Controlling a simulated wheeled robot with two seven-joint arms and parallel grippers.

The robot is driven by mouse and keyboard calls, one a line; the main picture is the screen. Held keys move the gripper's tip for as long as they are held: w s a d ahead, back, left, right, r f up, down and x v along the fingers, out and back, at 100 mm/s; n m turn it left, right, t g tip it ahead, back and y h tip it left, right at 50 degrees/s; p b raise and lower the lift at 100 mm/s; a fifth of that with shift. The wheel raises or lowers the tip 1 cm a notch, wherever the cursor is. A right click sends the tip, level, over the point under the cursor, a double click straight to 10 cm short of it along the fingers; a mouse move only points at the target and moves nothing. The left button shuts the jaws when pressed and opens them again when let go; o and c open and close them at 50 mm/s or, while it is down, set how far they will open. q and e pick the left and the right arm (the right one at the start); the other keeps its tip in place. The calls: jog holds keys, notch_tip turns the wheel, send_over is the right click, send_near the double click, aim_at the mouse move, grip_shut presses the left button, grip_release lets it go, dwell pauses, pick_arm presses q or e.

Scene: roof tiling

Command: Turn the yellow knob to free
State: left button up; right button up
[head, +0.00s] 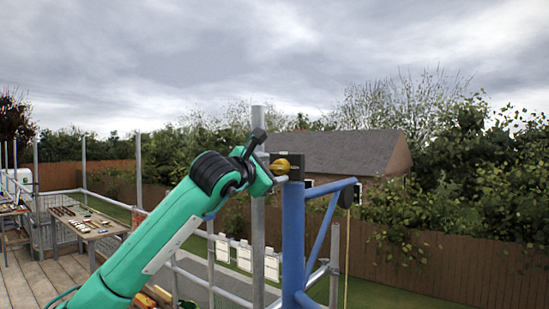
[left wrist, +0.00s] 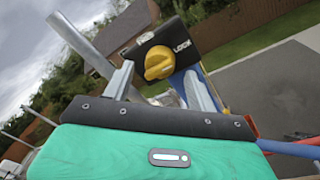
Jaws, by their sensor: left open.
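The yellow knob (left wrist: 159,62) sits on a dark plate (left wrist: 185,38) marked LOCK in the left wrist view. A second short label on the plate, left of the knob, is too small to read. In the head view the knob (head: 280,166) shows at the top of the blue post. My left gripper (left wrist: 160,85) is open, with one finger on each side below the knob and a gap to it. In the head view my left gripper (head: 270,170) is close to the knob, and its fingers are partly hidden. My right gripper is not in view.
The blue post (head: 293,240) with its slanted arm (head: 330,188) stands just right of my gripper. A grey scaffold pole (head: 258,220) rises behind the gripper. Guard rails run along the deck. A wooden table (head: 88,222) with small items stands at the left.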

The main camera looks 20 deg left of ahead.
pick_arm(q)
jog(key=shift+p+x, duration=0.3)
jog(key=shift+x, duration=0.65)
